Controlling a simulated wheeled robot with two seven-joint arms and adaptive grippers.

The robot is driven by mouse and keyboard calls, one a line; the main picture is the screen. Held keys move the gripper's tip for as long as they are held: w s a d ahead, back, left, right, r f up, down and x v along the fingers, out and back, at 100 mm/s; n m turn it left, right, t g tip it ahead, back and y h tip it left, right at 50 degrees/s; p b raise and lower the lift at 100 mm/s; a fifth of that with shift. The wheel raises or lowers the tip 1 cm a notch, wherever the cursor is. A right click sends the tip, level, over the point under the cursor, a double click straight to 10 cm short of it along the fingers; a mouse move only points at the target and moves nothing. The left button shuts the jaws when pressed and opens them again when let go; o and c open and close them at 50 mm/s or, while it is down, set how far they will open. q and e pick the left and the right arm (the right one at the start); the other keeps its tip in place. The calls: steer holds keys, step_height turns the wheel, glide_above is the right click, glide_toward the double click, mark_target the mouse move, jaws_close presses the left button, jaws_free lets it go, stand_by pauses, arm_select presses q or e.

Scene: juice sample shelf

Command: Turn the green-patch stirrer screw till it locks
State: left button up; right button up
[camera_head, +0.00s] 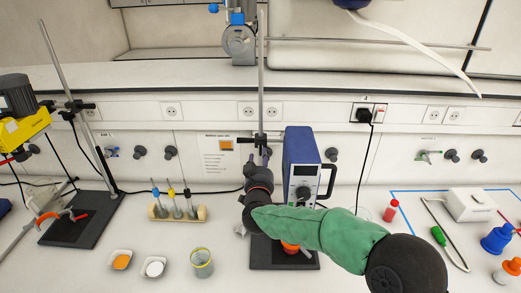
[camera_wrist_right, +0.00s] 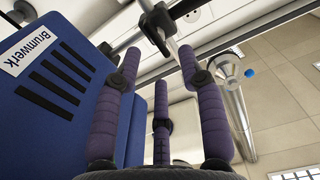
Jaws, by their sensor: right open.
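I cannot make out a green patch on any screw in either view. A vertical steel rod (camera_head: 262,75) rises at the centre of the head view, with a dark clamp (camera_head: 258,138) on it. In the right wrist view a clamp with a dark lever (camera_wrist_right: 153,25) shows beyond the fingertips. My right gripper (camera_head: 259,157) is just below the clamp in the head view. Its purple padded fingers (camera_wrist_right: 158,62) are spread, with nothing between them. The gripper hides part of the rod. My left gripper is out of view.
A blue instrument (camera_head: 302,150) stands close right of the rod; its side fills the left of the wrist view (camera_wrist_right: 62,85).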

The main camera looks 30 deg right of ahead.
mark_target(261, 149)
steer(key=x, duration=0.6)
steer(key=shift+w+d, duration=0.2)
steer(key=shift+w, duration=0.15)
jaws_close()
